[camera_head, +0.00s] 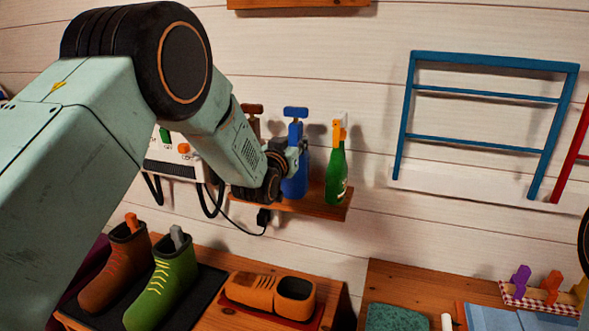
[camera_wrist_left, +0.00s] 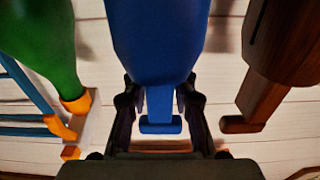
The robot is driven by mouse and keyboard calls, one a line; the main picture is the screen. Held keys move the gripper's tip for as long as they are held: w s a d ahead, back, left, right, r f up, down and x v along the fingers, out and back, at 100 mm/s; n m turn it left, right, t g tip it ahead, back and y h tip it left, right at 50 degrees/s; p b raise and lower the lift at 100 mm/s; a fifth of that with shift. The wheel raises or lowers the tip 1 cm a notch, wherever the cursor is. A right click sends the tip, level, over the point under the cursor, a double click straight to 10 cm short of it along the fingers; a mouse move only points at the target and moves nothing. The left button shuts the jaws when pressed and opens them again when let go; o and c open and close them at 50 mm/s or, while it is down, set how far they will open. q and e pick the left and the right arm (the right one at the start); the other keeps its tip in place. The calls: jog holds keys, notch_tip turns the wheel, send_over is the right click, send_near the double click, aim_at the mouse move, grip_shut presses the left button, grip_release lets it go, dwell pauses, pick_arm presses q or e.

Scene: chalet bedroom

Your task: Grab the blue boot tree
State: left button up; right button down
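The blue boot tree (camera_head: 294,176), with a T-shaped top, stands upright on a small wooden wall shelf (camera_head: 322,207). My left gripper (camera_head: 299,158) is at its upper part. In the left wrist view the boot tree (camera_wrist_left: 159,45) appears upside down, its narrow neck between my two open fingers (camera_wrist_left: 159,100). Gaps show on both sides of the neck, so the fingers look apart from it. Part of the boot tree is hidden behind my gripper in the head view. My right gripper is not in view.
A green bottle-shaped item (camera_head: 337,175) with an orange top stands close right of the boot tree; a brown T-topped one (camera_head: 252,108) is close left. Below are boots (camera_head: 165,285) and an orange shoe (camera_head: 265,290). A blue rack (camera_head: 480,145) hangs on the right wall.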

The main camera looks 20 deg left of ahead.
pick_arm(q)
jog(key=shift+w+d, duration=0.1)
jog(key=shift+d, duration=0.15)
jog(key=shift+c, duration=1.4)
jog(key=shift+w+a+f, duration=0.15)
grip_shut()
jog(key=shift+a, duration=0.1)
